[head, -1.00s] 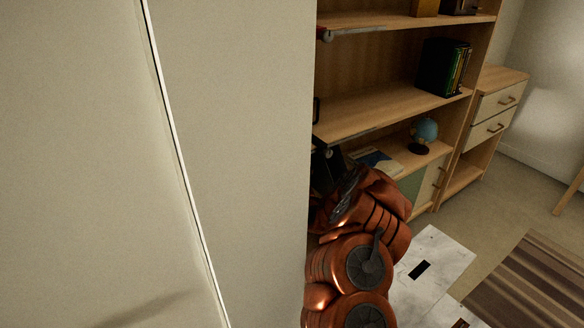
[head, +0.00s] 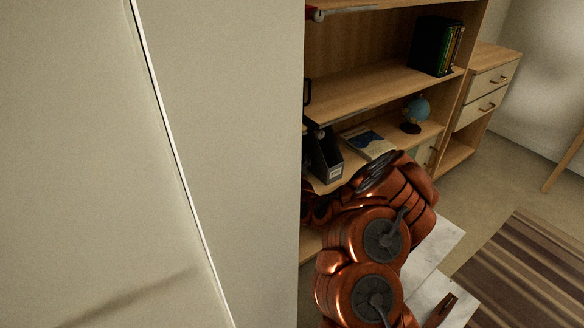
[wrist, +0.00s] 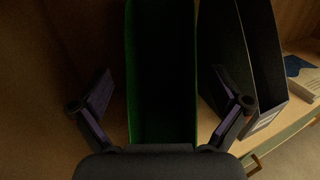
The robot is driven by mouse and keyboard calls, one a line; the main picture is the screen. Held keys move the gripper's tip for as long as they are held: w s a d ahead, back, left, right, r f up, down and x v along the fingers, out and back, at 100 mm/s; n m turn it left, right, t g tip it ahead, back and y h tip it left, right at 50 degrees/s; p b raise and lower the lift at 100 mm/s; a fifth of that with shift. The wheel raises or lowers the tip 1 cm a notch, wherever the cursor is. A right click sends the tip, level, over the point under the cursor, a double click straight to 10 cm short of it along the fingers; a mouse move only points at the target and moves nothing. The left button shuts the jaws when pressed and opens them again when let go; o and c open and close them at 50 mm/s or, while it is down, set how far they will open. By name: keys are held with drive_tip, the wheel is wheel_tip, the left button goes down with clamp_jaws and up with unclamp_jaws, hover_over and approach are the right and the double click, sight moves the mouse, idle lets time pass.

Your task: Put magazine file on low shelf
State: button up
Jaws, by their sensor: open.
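A green magazine file (wrist: 131,80), open at the top with a dark inside, stands upright in the middle of the wrist view. My gripper (wrist: 162,72) is open, with one finger on each side of the green file and a visible gap on both sides. A black magazine file (wrist: 262,60) stands close to its right. In the head view, the black file (head: 328,160) with a pale label stands on the low shelf (head: 388,133) of the wooden bookcase. The green file and my fingers are hidden in the head view.
A flat book (head: 367,142) and a blue globe (head: 415,113) are right of the black file on the low shelf. Dark books (head: 436,46) stand one shelf above. A large pale panel (head: 220,150) blocks the left. A striped rug (head: 525,275) lies on the floor.

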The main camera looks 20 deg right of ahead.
drive_tip(key=s, duration=0.2)
drive_tip(key=s+a, duration=0.1)
drive_tip(key=s, duration=0.2)
drive_tip(key=shift+s+p, duration=0.15)
drive_tip(key=shift+p, duration=0.25)
idle(0.3)
